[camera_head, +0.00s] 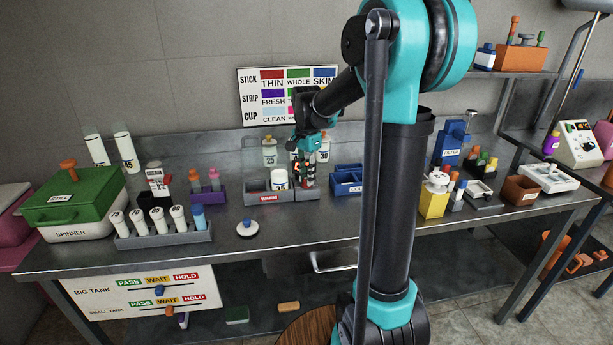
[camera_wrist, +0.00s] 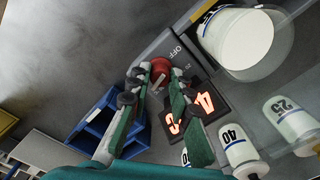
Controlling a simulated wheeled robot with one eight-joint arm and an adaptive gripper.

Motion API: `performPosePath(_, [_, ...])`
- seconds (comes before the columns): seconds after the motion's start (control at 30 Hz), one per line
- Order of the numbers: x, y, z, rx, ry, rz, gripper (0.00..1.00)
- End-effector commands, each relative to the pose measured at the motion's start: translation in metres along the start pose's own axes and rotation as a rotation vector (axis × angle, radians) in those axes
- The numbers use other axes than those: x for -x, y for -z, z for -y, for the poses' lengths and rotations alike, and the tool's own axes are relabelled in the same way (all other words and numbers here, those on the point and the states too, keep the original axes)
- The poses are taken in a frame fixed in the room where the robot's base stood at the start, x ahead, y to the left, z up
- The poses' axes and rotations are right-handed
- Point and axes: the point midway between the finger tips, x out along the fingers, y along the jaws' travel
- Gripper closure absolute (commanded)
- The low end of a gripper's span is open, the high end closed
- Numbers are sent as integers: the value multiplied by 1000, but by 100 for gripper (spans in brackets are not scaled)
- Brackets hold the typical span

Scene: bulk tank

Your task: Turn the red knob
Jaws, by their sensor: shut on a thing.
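The red knob (camera_wrist: 160,66) sits on the grey face of a unit, beside an "OFF" mark, in the wrist view. My gripper (camera_wrist: 157,77) points at the unit with one finger on each side of the knob, and it is shut on the knob. A dark display with lit orange digits (camera_wrist: 206,101) is beside the right finger.
A white-lidded cup (camera_wrist: 245,38) stands in the unit. Bottles marked 40 (camera_wrist: 236,143) and 25 (camera_wrist: 292,117) are close to my gripper. A blue rack (camera_head: 347,180) is just right of it.

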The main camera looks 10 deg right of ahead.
Motion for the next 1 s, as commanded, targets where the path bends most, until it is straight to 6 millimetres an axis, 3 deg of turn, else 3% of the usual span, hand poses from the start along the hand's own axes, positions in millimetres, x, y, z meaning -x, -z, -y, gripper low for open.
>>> performPosePath(1.0, [0, 0, 0, 959, 0, -1, 100])
